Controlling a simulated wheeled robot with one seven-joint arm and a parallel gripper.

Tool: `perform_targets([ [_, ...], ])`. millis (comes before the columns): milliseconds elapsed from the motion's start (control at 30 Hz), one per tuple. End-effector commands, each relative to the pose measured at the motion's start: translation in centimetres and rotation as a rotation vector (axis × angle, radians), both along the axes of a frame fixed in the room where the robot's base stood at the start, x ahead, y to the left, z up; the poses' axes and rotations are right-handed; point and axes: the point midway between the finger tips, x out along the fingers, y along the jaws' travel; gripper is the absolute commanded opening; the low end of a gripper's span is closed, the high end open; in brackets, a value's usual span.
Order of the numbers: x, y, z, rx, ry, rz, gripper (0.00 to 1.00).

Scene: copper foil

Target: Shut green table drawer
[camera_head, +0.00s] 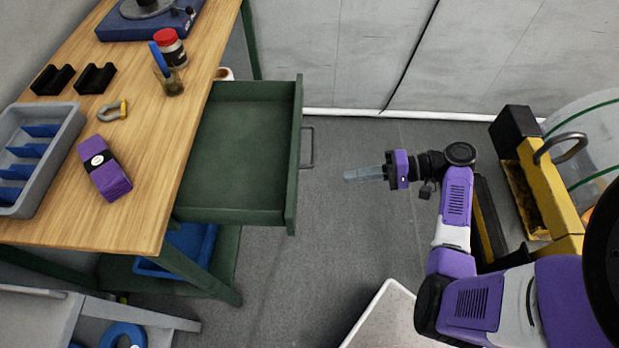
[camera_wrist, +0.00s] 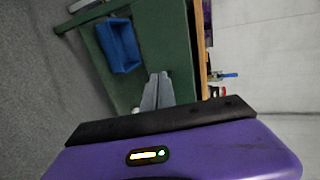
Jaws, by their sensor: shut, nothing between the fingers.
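The green drawer (camera_head: 240,150) is pulled open from under the wooden-topped table (camera_head: 155,130) and looks empty. Its front panel (camera_head: 295,160) faces right and carries a grey bar handle (camera_head: 308,147). My gripper (camera_head: 350,175) is shut and empty. It is to the right of the handle, apart from it, and points left toward the drawer front. In the wrist view the shut grey fingers (camera_wrist: 157,92) show in front of green surfaces, with the blue bin (camera_wrist: 120,45) beyond them.
On the tabletop are a purple pack (camera_head: 104,168), a grey tray (camera_head: 38,150), a padlock (camera_head: 112,111) and a red-lidded jar (camera_head: 170,47). A yellow-black object (camera_head: 550,190) stands at right. A pale speckled surface (camera_head: 385,320) is at bottom. Floor between gripper and drawer is clear.

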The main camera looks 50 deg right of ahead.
Motion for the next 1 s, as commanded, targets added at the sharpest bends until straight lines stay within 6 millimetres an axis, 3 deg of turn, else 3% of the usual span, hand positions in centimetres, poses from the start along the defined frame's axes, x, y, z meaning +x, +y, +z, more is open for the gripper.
perform_targets([
  [500, 7.3, 5.8, -2.2, 0.0, 0.002, 0.001, 0.0],
  [700, 8.6, 6.7, -2.2, 0.0, 0.001, -0.001, 0.0],
  [1000, 8.9, 6.9, -2.3, -0.001, 0.001, -0.001, 0.0],
])
